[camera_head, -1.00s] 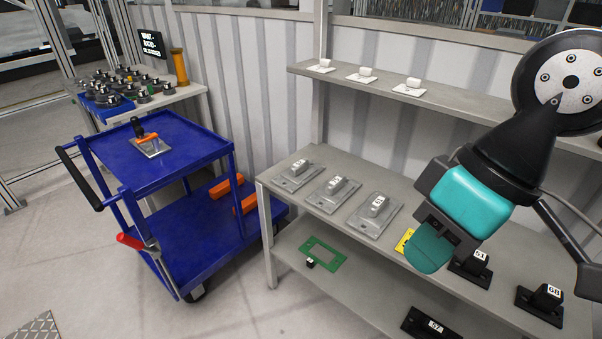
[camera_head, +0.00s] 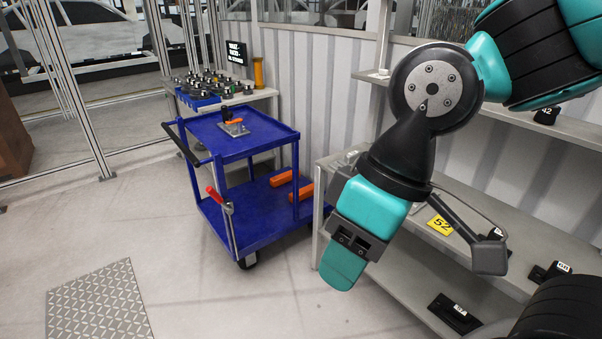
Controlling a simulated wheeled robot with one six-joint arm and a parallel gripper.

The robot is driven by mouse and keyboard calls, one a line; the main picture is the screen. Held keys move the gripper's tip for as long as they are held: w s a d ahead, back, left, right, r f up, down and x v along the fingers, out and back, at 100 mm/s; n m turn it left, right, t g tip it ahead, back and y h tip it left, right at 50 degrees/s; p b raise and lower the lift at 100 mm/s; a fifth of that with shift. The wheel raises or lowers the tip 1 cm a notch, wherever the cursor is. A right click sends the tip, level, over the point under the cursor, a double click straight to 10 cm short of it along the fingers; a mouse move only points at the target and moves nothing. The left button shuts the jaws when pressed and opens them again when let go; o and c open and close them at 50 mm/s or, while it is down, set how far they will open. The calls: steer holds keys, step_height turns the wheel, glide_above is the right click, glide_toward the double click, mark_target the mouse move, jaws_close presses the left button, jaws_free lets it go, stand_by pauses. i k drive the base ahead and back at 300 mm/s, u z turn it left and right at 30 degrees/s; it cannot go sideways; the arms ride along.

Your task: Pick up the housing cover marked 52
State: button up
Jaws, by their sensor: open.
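A yellow plate marked 52 (camera_head: 440,224) lies on the middle shelf of the grey rack (camera_head: 520,225), just right of my gripper in the picture. I cannot make out a housing cover with a readable 52. The grey covers are hidden behind my arm and gripper. My gripper (camera_head: 345,268) is teal, open and empty, pointing down in front of the rack's left end. It appears apart from everything.
Black labelled parts sit on the rack: one on the middle shelf (camera_head: 550,271), one lower (camera_head: 455,311) and one marked 42 above (camera_head: 547,114). A blue cart (camera_head: 240,143) stands left of the rack. The floor in front is clear, with a metal plate (camera_head: 100,302).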

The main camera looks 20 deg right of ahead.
mark_target(349, 159)
steer(key=u, duration=0.5)
steer(key=i, duration=2)
steer(key=z, duration=1.15)
steer(key=i, duration=0.85)
steer(key=z, duration=0.9)
steer(key=i, duration=0.25)
steer(key=z, duration=0.3)
